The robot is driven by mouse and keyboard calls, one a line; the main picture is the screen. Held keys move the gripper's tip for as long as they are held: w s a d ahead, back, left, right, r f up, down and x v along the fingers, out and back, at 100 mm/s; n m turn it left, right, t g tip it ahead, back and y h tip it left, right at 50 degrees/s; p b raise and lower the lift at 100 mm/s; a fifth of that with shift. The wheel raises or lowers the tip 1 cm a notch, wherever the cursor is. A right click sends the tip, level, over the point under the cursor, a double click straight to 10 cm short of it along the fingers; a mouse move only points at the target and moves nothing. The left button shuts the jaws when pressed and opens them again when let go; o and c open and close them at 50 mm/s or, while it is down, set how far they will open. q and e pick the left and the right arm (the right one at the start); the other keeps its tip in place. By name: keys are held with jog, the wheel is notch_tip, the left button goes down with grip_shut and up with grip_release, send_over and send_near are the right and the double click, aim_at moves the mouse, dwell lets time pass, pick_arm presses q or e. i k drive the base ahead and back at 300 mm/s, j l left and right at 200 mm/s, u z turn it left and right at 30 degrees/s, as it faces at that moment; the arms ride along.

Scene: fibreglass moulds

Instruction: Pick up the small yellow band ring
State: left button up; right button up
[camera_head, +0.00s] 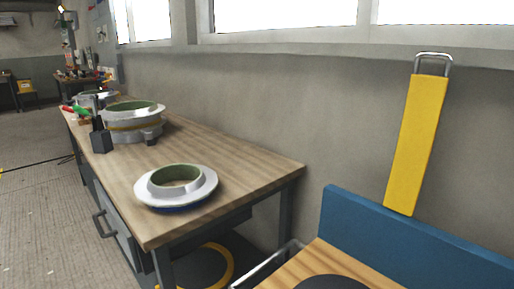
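A yellow ring (228,268) shows low under the near end of the wooden workbench, partly hidden by the bench leg and cut by the bottom edge. A thin yellow band (133,126) also runs around the large grey-white mould (147,134) on the bench. I cannot tell which of them is the small yellow band ring. A white flanged ring mould (207,190) with a green inner rim and a blue underside sits near the bench's front end.
The wooden workbench (255,172) runs along the wall, with bare top around the white mould. At right are a blue panel (342,213) and an upright yellow bar (415,145) with a metal loop. Floor (40,220) at left is open.

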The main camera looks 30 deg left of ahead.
aim_at(130, 116)
jog(key=u, duration=1.85)
